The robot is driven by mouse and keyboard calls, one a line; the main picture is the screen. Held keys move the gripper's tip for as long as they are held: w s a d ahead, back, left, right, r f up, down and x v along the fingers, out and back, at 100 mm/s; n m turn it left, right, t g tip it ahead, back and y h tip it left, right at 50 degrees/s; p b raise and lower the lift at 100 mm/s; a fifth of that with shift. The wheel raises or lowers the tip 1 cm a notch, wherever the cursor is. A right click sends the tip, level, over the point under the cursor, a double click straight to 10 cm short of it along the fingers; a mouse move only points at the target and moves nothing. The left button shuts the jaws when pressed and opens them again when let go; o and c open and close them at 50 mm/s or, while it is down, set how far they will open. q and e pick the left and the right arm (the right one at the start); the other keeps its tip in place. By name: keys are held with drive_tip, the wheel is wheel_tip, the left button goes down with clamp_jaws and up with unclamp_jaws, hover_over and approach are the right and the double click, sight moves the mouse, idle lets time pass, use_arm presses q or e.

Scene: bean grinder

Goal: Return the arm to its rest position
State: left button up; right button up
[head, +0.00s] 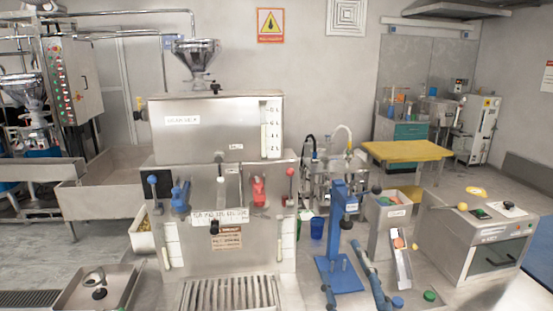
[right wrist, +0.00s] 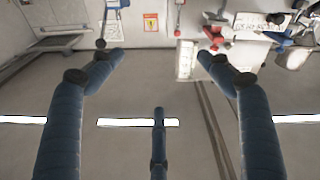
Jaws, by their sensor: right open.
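My right gripper (head: 364,284) shows at the lower edge of the head view, in front of the blue lever stand. Its dark blue fingers are partly cut off by the frame. In the right wrist view the gripper (right wrist: 160,62) has two thick blue fingers standing wide apart, with a third, thinner one low between them. It is open, and nothing shows between the fingers. The rest of my right arm is out of view. My left gripper does not show in either view.
A steel machine (head: 222,135) with a hopper (head: 196,52) stands at centre. The blue lever stand (head: 337,225), a sloped chute (head: 401,262) and a grey box unit (head: 475,235) stand to its right. A yellow table (head: 405,151) is behind.

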drive_tip(key=s+d+f+m+g+h, duration=0.2)
drive_tip(key=d+f, duration=0.1)
drive_tip(key=f, duration=0.3)
drive_tip(key=s+d+f+m+g+h, duration=0.1)
drive_tip(key=s+d+f+g, duration=0.15)
drive_tip(key=f, duration=0.35)
drive_tip(key=s+f+m+g, duration=0.2)
drive_tip(key=s+f+g, duration=1)
drive_tip(key=s+f, duration=1.05)
drive_tip(key=s+f+b, duration=0.2)
drive_tip(key=f+b, duration=0.1)
drive_tip(key=f, duration=1.2)
drive_tip(key=s+f+b, duration=0.2)
drive_tip(key=f+b, duration=0.1)
drive_tip(key=f, duration=1.3)
drive_tip(key=s+d+f+g+b, duration=0.2)
drive_tip(key=s+f+b, duration=0.2)
drive_tip(key=s+f, duration=1.2)
wheel_tip(320, 180, down, 2)
drive_tip(key=shift+s+d+y, duration=0.3)
drive_tip(key=shift+s, duration=0.05)
